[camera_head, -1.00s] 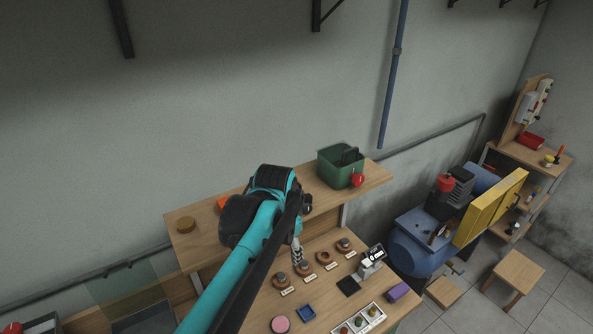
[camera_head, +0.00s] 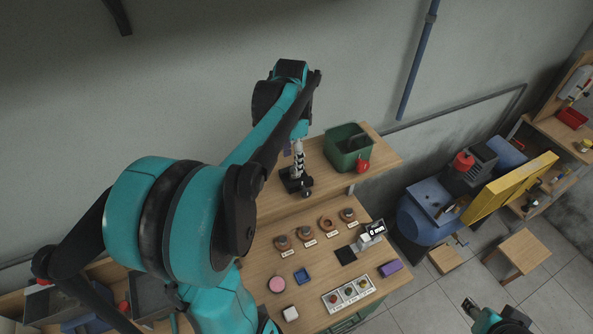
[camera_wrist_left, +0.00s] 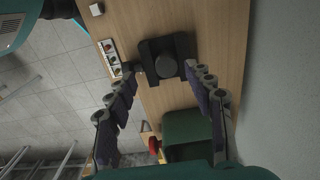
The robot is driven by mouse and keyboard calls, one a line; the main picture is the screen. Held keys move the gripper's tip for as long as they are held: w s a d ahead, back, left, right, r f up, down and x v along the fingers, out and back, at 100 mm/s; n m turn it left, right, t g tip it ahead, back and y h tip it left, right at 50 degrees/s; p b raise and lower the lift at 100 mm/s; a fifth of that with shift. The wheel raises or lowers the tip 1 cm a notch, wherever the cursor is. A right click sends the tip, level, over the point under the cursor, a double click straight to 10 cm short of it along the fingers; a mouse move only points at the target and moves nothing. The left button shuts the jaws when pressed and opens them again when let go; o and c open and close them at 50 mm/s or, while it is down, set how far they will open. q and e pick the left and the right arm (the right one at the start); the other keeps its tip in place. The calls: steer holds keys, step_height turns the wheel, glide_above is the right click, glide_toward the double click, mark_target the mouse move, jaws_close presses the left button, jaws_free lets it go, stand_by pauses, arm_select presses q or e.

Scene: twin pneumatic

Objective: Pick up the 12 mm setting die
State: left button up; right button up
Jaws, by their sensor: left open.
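Several small round grey pieces, which look like the setting dies, sit in brown rings behind white labels on the bench: left (camera_head: 282,242), second (camera_head: 305,233) and right (camera_head: 348,214). Another brown ring (camera_head: 327,223) among them looks empty. The labels are too small to read, so I cannot tell which is 12 mm. My left gripper (camera_head: 299,162) is open and empty over a black block with a dark round knob (camera_head: 294,182) on the raised shelf. The left wrist view shows the block (camera_wrist_left: 166,60) between the spread fingers (camera_wrist_left: 160,78). My right gripper (camera_head: 472,308) shows partly at bottom right.
A green bin (camera_head: 347,150) with a red round item (camera_head: 363,166) stands right of the block.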

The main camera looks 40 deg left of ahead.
arm_select(q)
steer(key=f, duration=0.1)
steer(key=w+f, duration=0.1)
steer(key=f, duration=0.1)
steer(key=w+f+p, duration=0.1)
steer(key=f, duration=0.1)
steer(key=shift+w+a+f, duration=0.1)
steer(key=shift+f, duration=0.25)
steer(key=shift+s, duration=0.6)
steer(key=shift+c, duration=0.3)
steer(key=shift+w, duration=0.25)
steer(key=c, duration=1)
jaws_close()
steer(key=shift+s, duration=0.1)
arm_select(e)
steer(key=shift+w+r, duration=0.4)
steer(key=shift+r, duration=0.05)
